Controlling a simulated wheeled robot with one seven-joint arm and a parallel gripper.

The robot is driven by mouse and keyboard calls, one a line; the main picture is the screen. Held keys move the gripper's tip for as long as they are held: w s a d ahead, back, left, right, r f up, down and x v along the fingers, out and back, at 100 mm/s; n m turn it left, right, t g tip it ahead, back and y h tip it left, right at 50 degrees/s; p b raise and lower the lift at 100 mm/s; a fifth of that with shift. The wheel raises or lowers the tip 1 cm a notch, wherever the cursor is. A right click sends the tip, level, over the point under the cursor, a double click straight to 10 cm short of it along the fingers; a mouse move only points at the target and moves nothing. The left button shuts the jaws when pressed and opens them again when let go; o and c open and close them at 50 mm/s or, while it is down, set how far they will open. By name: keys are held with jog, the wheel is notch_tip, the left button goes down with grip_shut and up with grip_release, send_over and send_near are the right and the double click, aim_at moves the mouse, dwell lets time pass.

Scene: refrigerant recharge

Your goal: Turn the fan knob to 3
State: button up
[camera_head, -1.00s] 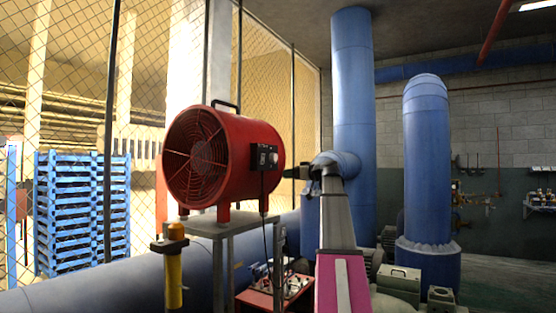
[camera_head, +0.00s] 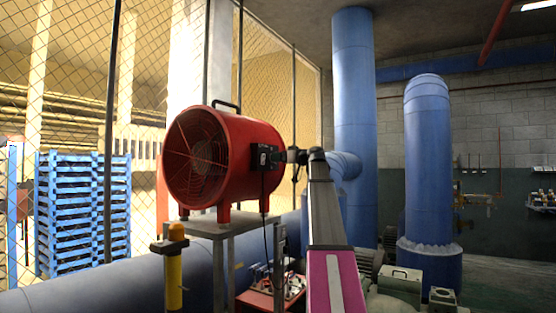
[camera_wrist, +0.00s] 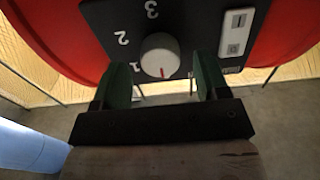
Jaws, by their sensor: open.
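The red drum fan (camera_head: 215,155) stands on a metal stand, with a dark control box (camera_head: 264,158) on its right side. In the wrist view, the white round fan knob (camera_wrist: 160,52) sits on the black panel (camera_wrist: 190,22). Its red mark points down in the picture, near the "1" and away from the "3" at the top. My gripper (camera_wrist: 163,80) is open, its two green fingers apart to the left and right of the knob's lower part. I cannot tell whether they touch it. In the head view, my gripper (camera_head: 288,155) is close to the control box.
A switch (camera_wrist: 236,33) sits right of the knob on the panel. The metal stand (camera_head: 222,228) is under the fan. A yellow post (camera_head: 174,270) stands in front, and large blue pipes (camera_head: 427,150) rise to the right.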

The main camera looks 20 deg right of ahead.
jog(key=shift+w+a, duration=0.4)
jog(key=shift+w, duration=0.1)
jog(key=c, duration=0.9)
